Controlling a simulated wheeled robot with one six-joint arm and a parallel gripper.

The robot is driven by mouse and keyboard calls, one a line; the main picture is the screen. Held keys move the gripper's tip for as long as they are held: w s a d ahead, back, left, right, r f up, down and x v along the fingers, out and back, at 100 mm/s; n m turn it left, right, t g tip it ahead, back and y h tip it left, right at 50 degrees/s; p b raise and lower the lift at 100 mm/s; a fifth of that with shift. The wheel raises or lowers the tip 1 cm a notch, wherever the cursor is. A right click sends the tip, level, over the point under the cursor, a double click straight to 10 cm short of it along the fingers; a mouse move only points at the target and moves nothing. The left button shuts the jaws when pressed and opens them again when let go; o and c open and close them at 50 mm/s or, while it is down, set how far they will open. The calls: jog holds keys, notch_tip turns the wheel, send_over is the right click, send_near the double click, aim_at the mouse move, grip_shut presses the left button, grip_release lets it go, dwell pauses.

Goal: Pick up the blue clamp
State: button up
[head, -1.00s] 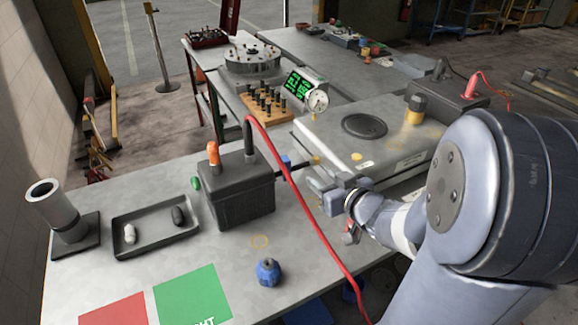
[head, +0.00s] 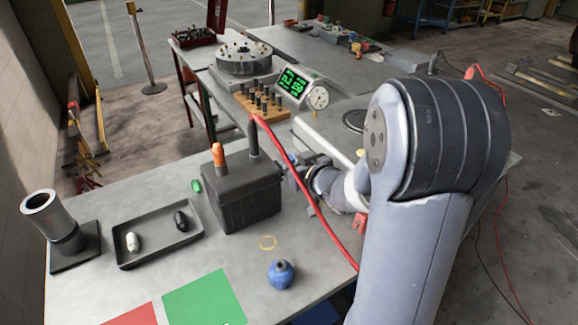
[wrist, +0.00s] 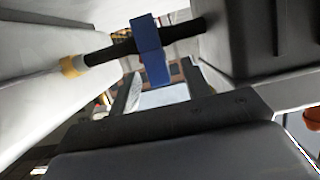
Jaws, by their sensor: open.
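The blue clamp (wrist: 152,52) sits around a black rod (wrist: 112,50) in the wrist view. The rod runs between a yellow collar (wrist: 72,66) at the left and the dark battery-like box (wrist: 260,35) at the right. In the head view only a small bit of the blue clamp (head: 291,158) shows, just right of the box (head: 238,192). My gripper (head: 296,178) is beside the box, close to the clamp. It is open and empty. The red cable and my arm partly hide it. In the wrist view the clamp is ahead of my gripper (wrist: 162,95), apart from it.
A red cable (head: 300,185) arches from the box past my gripper. A tray (head: 157,245) and upright tube (head: 55,222) stand left. A display and gauge (head: 294,86) are behind.

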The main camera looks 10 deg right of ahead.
grip_shut()
dwell(0.3)
